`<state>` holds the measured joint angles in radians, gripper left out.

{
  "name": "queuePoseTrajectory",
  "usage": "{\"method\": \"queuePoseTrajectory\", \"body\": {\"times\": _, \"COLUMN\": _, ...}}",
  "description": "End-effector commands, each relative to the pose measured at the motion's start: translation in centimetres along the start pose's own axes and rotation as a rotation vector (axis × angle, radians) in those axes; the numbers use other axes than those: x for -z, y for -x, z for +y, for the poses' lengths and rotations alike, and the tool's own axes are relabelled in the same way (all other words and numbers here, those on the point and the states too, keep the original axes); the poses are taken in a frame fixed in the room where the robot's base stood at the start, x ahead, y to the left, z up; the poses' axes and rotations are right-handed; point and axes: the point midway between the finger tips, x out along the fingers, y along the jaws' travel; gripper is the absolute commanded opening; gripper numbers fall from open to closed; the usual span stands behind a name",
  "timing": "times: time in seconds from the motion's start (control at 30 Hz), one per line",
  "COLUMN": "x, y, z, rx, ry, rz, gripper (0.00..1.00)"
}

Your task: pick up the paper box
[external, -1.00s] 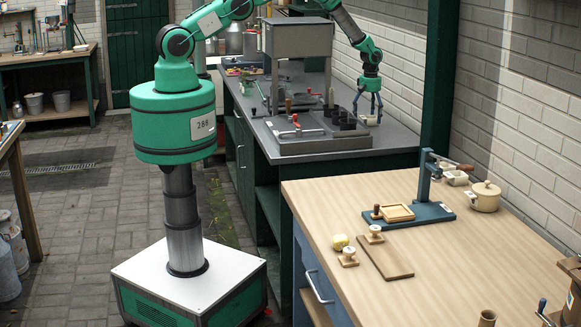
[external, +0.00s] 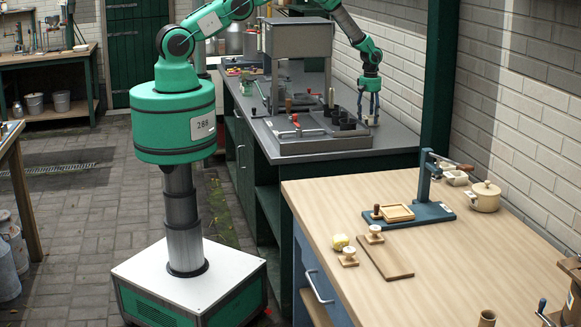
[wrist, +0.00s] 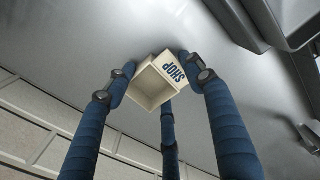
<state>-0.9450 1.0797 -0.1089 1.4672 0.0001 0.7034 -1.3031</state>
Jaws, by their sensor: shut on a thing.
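The paper box (wrist: 174,72) is a small, pale, open-topped box with blue "SHOP" lettering on one side. In the wrist view it sits between the blue fingers of my gripper (wrist: 158,80), which is shut on it. Its open inside faces the camera and looks empty. In the external view my gripper (external: 370,106) points down at the right rear part of the grey counter, near the wall. The box is small there and mostly hidden by the fingers; I cannot tell whether it touches the counter.
A green post (external: 440,70) stands right of my gripper. A wooden bench (external: 340,200) is in front.

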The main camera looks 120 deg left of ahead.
Motion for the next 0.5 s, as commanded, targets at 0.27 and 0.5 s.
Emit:
{"method": "queuePoseTrajectory", "body": {"times": 0.27, "x": 0.0, "y": 0.5, "z": 0.0, "rx": 0.0, "ry": 0.0, "rz": 0.0, "gripper": 0.39}}
{"method": "queuePoseTrajectory", "body": {"times": 0.5, "x": 0.0, "y": 2.6, "z": 0.1, "rx": -0.001, "ry": 0.0, "rz": 0.0, "gripper": 0.39}}
